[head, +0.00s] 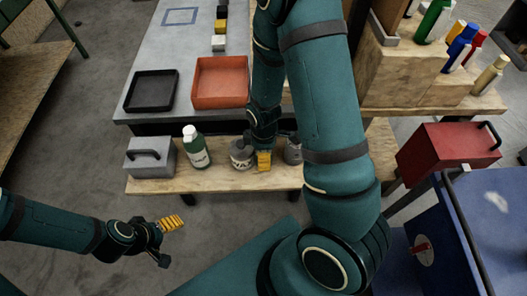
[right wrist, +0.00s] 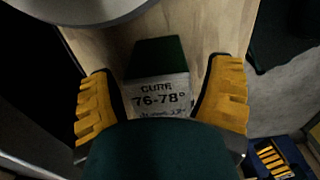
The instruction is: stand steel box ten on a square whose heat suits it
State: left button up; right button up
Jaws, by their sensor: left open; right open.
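In the right wrist view a small steel-grey box (right wrist: 158,90) with a dark green top reads "CURE 76-78°". It lies between the yellow fingers of my right gripper (right wrist: 165,108), which stand open, with a gap on each side of the box. The box's lower part is hidden by a dark teal shape. In the head view my right gripper (head: 264,158) is at the low wooden shelf (head: 225,182), between two grey cans; the box is not distinguishable there. My left gripper (head: 162,240) is open and empty over the floor. A blue-outlined square (head: 180,16) is on the grey table.
The shelf holds a grey toolbox (head: 150,158), a green bottle (head: 195,150), a lettered can (head: 241,154) and another can (head: 293,151). Black (head: 150,92) and orange (head: 220,82) trays sit on the table. A red toolbox (head: 447,150) and wooden rack (head: 398,70) stand right.

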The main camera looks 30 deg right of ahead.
notch_tip(320, 180, up, 12)
jog(key=p, duration=0.3)
jog(key=shift+f, duration=0.2)
jog(key=shift+o, duration=0.5)
jog(key=shift+r, duration=0.25)
jog(key=f, duration=0.2)
jog(key=f+b, duration=0.1)
jog(key=f, duration=0.1)
jog(key=f+b, duration=0.1)
jog(key=shift+a+f, duration=0.3)
jog(key=shift+f, duration=0.1)
jog(key=shift+w+f+b, duration=0.15)
jog(key=shift+f+b, duration=1.15)
jog(key=shift+f, duration=1.8)
jog(key=shift+c, duration=0.4)
jog(key=c, duration=1.3)
